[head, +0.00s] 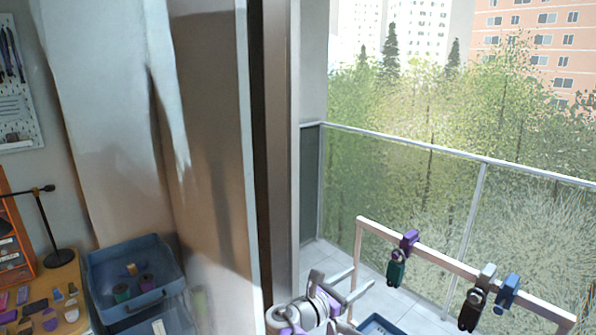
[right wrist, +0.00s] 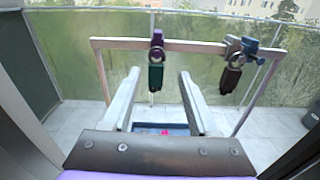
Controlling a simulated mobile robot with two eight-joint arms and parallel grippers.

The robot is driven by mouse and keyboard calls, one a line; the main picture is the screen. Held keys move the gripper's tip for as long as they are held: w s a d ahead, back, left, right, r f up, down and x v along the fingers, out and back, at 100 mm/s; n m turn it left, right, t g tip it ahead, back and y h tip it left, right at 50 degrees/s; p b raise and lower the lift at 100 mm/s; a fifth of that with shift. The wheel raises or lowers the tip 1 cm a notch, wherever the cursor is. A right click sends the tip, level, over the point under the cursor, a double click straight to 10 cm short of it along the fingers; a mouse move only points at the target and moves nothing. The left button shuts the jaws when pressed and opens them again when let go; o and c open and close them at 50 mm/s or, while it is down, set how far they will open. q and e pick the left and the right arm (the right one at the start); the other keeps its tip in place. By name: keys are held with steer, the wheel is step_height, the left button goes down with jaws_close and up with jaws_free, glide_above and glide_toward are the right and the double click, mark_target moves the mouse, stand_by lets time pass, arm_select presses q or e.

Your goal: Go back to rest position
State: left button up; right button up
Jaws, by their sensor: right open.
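My right gripper (head: 358,286) is at the bottom centre of the head view, in front of the wooden frame (head: 440,265). In the right wrist view its two fingers (right wrist: 158,76) are spread wide, with nothing held between them. Beyond them, a purple clamp (right wrist: 157,42) with a dark green hanging piece (right wrist: 155,76) is on the frame's top bar. To the right are a grey clamp (right wrist: 233,45) with a dark brown hanging piece (right wrist: 230,80) and a blue clamp (right wrist: 262,54). My left gripper is in neither view.
A blue tray (head: 372,323) lies low beneath the frame, partly hidden. A glass railing (head: 400,185) closes the balcony behind. At left, a blue bin (head: 105,262) holds small items beside a wooden table (head: 70,268) with a black lamp (head: 58,258). A wall edge (head: 250,170) stands between.

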steer(key=s+d+f+m+g+y, duration=0.2)
steer(key=s+d+f+m, duration=0.1)
steer(key=s+d+m, duration=0.3)
steer(key=s+d+f+m+g+y, duration=0.3)
steer(key=s+d+f+m, duration=0.1)
steer(key=s, duration=0.3)
steer(key=s+a+f+m+y, duration=0.2)
steer(key=s+f+m, duration=0.1)
steer(key=s+m, duration=0.2)
steer(key=s+a+f+m+y, duration=0.2)
steer(key=s+f+m+y, duration=0.1)
steer(key=s, duration=0.6)
steer(key=s+a+f+m+g+y, duration=0.1)
steer(key=s+f+m+y, duration=0.2)
steer(key=s+m, duration=0.4)
steer(key=shift+a+f+m, duration=0.3)
steer(key=shift+a+f, duration=0.1)
steer(key=shift+f, duration=0.35)
